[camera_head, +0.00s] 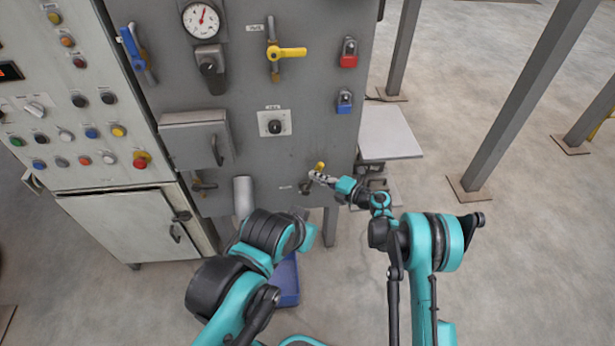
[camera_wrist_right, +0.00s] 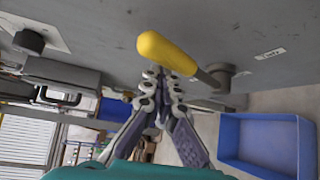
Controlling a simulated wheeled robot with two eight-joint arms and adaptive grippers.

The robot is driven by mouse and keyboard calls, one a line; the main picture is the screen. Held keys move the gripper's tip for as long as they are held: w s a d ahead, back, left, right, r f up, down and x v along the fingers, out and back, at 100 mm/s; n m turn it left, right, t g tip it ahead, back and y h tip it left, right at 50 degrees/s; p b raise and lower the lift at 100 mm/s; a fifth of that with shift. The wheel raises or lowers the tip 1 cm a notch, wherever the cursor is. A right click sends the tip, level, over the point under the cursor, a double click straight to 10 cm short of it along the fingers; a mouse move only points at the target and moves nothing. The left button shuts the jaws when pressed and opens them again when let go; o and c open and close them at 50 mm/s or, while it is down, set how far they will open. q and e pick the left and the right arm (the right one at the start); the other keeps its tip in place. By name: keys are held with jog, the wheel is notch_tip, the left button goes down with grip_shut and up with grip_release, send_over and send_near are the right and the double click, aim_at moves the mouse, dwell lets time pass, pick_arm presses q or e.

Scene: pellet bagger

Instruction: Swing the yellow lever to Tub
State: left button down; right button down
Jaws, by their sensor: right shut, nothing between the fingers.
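The yellow lever shows in the wrist view as a fat yellow grip (camera_wrist_right: 166,52) on a grey rod. The rod runs to a grey pivot (camera_wrist_right: 222,75) on the panel. In the head view its yellow grip (camera_head: 320,166) is small, low on the grey panel. My right gripper (camera_head: 318,177) is there, and in the wrist view its fingertips (camera_wrist_right: 161,78) are together, empty, right beside the grip. I cannot tell whether they touch it. A blue tub (camera_wrist_right: 262,145) stands on the floor, seen also in the head view (camera_head: 288,282). My left gripper is not visible.
Small labels (camera_wrist_right: 270,53) sit on the panel near the pivot, too small to read surely. Higher up are another yellow handle (camera_head: 288,53), a dial gauge (camera_head: 201,19) and a knob (camera_head: 275,127). A small side table (camera_head: 390,132) stands right of the panel. Floor farther right is open between posts.

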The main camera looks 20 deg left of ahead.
jog(key=shift+w+d+f, duration=0.3)
jog(key=shift+w+d, duration=0.05)
jog(key=shift+d, duration=0.25)
jog(key=shift+w+d+f, duration=0.25)
jog(key=shift+w+d, duration=0.1)
jog(key=shift+d, duration=0.2)
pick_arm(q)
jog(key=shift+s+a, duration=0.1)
pick_arm(e)
jog(key=shift+w+d, duration=0.15)
